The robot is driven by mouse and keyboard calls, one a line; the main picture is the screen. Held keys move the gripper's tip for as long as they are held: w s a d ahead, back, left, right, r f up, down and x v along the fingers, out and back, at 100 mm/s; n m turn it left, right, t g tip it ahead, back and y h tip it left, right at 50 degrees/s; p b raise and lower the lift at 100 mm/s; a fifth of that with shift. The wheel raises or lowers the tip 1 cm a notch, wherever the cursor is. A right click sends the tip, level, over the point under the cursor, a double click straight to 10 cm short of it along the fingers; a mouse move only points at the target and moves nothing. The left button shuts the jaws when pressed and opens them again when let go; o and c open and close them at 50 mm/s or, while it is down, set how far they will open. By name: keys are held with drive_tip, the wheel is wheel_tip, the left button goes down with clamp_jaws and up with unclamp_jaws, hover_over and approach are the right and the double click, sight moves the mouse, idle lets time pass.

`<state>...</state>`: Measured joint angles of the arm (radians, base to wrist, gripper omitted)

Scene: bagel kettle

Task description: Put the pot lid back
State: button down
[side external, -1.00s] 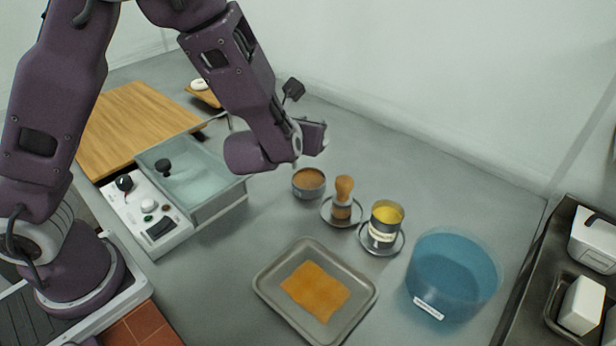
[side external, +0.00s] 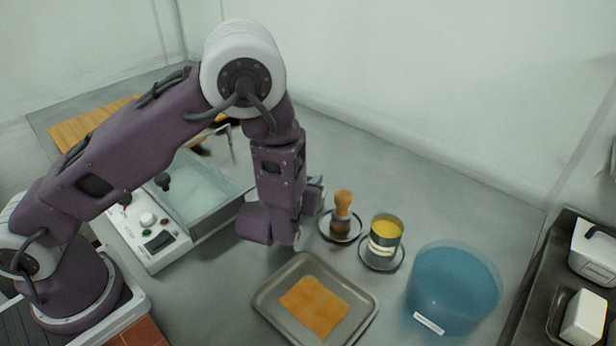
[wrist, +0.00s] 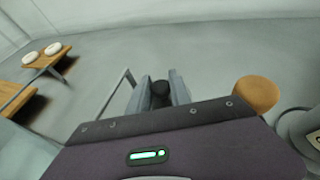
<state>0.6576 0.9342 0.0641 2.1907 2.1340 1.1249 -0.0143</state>
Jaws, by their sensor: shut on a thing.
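The kettle (side external: 203,205) is a clear, rectangular basin with a white control panel, at the left in the side view. A black knob (side external: 163,181) stands up over it; I cannot tell whether a clear lid lies under that knob. My gripper (wrist: 159,77) is shut on a small black rounded thing (wrist: 160,95), which shows between its fingers in the wrist view. What extends below that black thing is hidden by the gripper body. In the side view my wrist is right of the kettle and behind the tray, and the fingertips are mostly hidden.
A brush (side external: 342,215), a yellow-filled can (side external: 385,240), a grey tray (side external: 265,304) and a blue tub (side external: 452,285) stand to the right. A wooden board (side external: 80,128) lies behind the kettle.

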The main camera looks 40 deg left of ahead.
drive_tip(key=c, duration=1.2)
unclamp_jaws()
